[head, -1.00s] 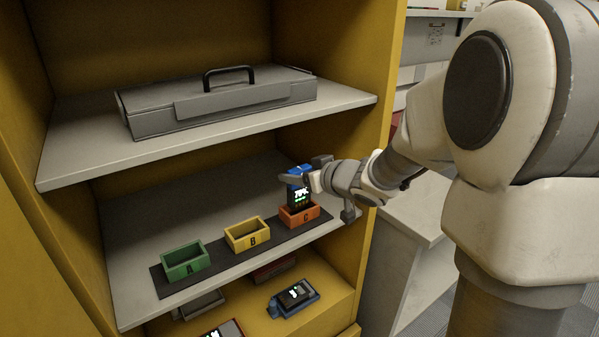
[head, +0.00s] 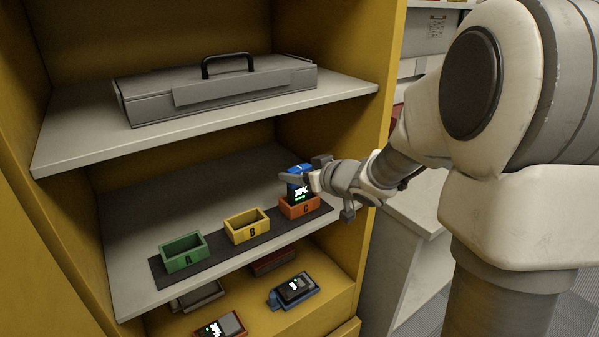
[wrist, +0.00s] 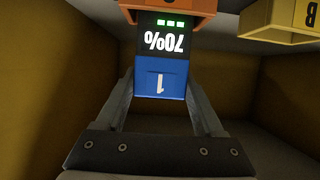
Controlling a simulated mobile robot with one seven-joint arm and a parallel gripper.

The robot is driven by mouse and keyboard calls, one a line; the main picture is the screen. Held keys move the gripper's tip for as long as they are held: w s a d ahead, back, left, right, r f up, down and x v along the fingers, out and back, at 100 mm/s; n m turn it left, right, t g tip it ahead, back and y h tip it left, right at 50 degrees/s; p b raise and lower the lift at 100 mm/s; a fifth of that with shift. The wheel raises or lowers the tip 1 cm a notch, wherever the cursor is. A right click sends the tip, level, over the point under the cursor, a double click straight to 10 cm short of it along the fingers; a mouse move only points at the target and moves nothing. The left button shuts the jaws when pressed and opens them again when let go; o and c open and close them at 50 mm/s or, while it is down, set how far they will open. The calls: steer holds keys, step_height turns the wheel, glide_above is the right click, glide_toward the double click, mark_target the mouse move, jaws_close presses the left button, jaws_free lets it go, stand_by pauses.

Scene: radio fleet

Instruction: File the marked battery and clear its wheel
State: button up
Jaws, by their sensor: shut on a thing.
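A battery (head: 299,186) with a blue top and a black face reading 70% stands upright at the orange bin C (head: 299,208). Its lower part is inside the bin. In the wrist view the battery (wrist: 162,62) shows a "1" on its blue end and several green bars, and its far end is at the orange bin (wrist: 170,8). My gripper (head: 300,176) is shut on the battery's blue end, with one finger on each side (wrist: 160,95). No wheel can be made out.
Green bin A (head: 184,253) and yellow bin B (head: 247,227) stand left of bin C on a dark mat (head: 216,250). Two devices with lit screens lie below, one blue (head: 293,291), one red (head: 220,327). A grey case (head: 215,90) lies on the upper shelf.

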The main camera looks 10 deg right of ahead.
steer(key=shift+f+b, duration=0.35)
steer(key=shift+f, duration=0.35)
steer(key=o, duration=1.5)
steer(key=p+v, duration=0.6)
steer(key=v, duration=1.1)
steer(key=shift+s+p, duration=0.2)
steer(key=shift+p, duration=0.1)
steer(key=shift+d, duration=0.15)
